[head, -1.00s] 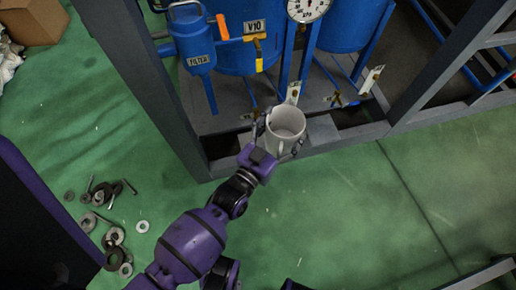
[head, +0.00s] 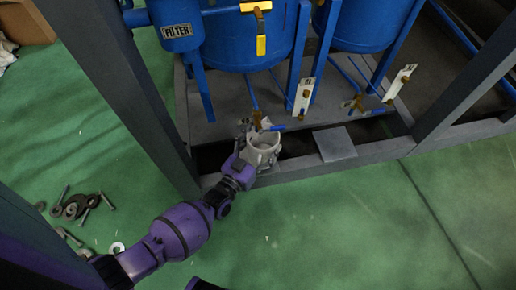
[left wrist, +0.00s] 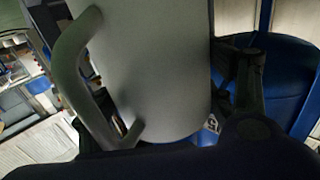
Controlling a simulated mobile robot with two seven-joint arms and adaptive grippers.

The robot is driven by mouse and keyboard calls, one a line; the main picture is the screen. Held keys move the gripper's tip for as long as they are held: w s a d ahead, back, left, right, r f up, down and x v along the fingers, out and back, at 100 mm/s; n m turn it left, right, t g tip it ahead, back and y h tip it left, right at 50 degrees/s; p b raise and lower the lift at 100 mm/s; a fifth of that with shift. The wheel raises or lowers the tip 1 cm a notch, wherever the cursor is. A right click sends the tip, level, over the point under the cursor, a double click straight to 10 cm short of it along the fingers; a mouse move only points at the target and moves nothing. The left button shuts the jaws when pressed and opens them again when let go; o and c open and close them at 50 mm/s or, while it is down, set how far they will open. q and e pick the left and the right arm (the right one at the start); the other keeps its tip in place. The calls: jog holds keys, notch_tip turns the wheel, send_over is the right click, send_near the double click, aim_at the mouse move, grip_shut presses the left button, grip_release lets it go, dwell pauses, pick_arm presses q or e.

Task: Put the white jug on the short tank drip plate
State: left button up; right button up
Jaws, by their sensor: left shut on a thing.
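The white jug (head: 264,146) is upright at the front of the blue tanks' frame, near the valve below the left tank. My left gripper (head: 254,153) is shut on it from the near left side. In the left wrist view the jug (left wrist: 160,65) fills the middle, with its handle on the left, and a dark finger lies against its right side. A grey square drip plate (head: 334,145) lies bare to the right of the jug. What is beneath the jug is hidden, so I cannot tell whether it touches a surface. My right gripper is not in view.
Blue tanks (head: 248,38) stand behind the jug, with valves and white tags (head: 304,97) hanging in front. A grey frame post (head: 122,85) rises left of the jug. Loose bolts and washers (head: 75,205) lie on the green floor, which is otherwise clear in front.

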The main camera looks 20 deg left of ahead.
aim_at(257, 145)
pick_arm(q)
jog(key=f+b, duration=0.1)
jog(key=w+a+f+b, duration=0.1)
jog(key=f, duration=0.1)
jog(key=w+a+f+b, duration=0.1)
jog(key=shift+w+a+f+b, duration=0.15)
jog(key=shift+w+f+b, duration=0.1)
jog(key=shift+f+b, duration=0.15)
jog(key=shift+w+a+f+b, duration=0.15)
jog(key=shift+w+a+b, duration=0.05)
jog(key=shift+b, duration=0.15)
jog(key=shift+w+a+f+b, duration=0.25)
jog(key=shift+f+b, duration=0.1)
jog(key=shift+b, duration=0.15)
notch_tip(257, 145, down, 2)
jog(key=shift+f+b, duration=0.15)
jog(key=shift+b, duration=1.1)
jog(key=shift+f+b, duration=0.45)
jog(key=shift+b, duration=0.2)
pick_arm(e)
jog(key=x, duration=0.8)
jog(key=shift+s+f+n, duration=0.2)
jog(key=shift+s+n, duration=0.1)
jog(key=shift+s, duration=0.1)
